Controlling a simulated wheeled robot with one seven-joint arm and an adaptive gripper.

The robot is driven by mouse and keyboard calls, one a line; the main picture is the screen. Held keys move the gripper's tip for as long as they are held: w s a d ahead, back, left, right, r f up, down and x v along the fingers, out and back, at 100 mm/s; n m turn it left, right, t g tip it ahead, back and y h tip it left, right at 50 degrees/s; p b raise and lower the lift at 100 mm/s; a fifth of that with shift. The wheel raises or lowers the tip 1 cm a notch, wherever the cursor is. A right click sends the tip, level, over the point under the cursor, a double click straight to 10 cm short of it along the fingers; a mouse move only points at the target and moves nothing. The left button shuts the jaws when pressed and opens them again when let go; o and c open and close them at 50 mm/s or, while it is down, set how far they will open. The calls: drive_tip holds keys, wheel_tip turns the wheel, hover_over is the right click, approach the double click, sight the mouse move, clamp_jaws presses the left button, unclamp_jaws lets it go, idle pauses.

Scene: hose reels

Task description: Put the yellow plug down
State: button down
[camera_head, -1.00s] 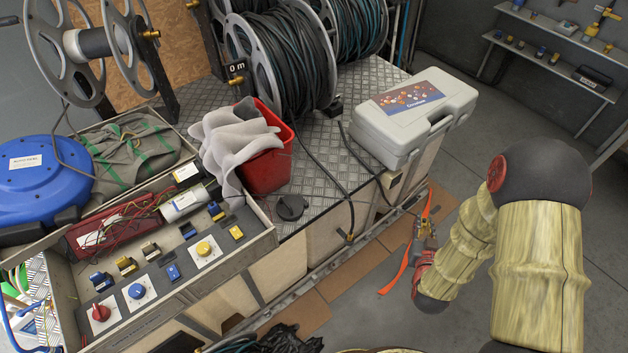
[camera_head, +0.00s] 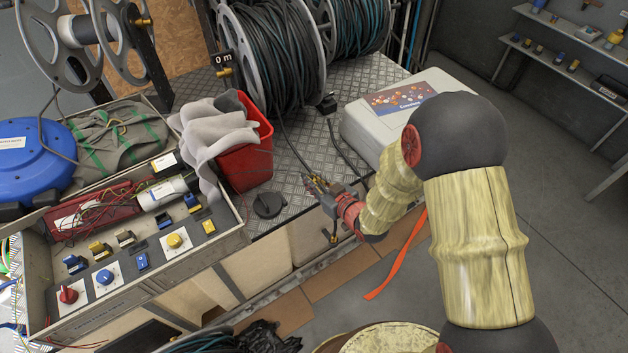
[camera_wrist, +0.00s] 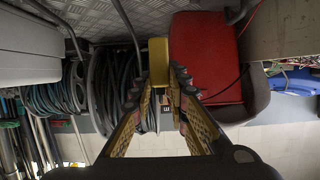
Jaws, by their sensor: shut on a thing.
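The yellow plug (camera_wrist: 158,62) is between my fingertips in the wrist view, with its blocky yellow end showing beyond them. My gripper (camera_wrist: 159,84) is shut on it. In the head view my gripper (camera_head: 316,184) is over the front edge of the tread-plate bench top (camera_head: 288,183), right of the black round cap (camera_head: 268,205). The plug is too small to make out clearly there. I cannot tell its height above the bench.
The red bucket (camera_head: 250,155) with grey cloth stands left of my gripper. The white case (camera_head: 370,125) is to the right, partly behind my arm. Black hoses (camera_head: 292,148) run across the plate from the reel (camera_head: 270,60). Bare plate shows between bucket and hoses.

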drive_tip(key=w+f+b, duration=0.1)
drive_tip(key=w+f, duration=0.1)
drive_tip(key=w, duration=0.1)
drive_tip(key=w+f+b, duration=0.1)
drive_tip(key=w+f, duration=0.2)
drive_tip(key=w+f+b, duration=0.1)
drive_tip(key=w+f, duration=0.2)
drive_tip(key=shift+w+d+b, duration=0.2)
drive_tip(key=shift+w+b, duration=0.1)
drive_tip(key=shift+w, duration=0.1)
wheel_tip(320, 180, down, 4)
drive_tip(key=shift+r+b, duration=0.25)
drive_tip(key=shift+b, duration=0.7)
drive_tip(key=shift+r, duration=0.15)
drive_tip(key=c, duration=1.8)
unclamp_jaws()
drive_tip(key=shift+o, duration=0.3)
drive_tip(key=shift+r, duration=0.1)
drive_tip(key=p+v, duration=0.3)
drive_tip(key=v, duration=0.9)
drive_tip(key=shift+p, duration=0.3)
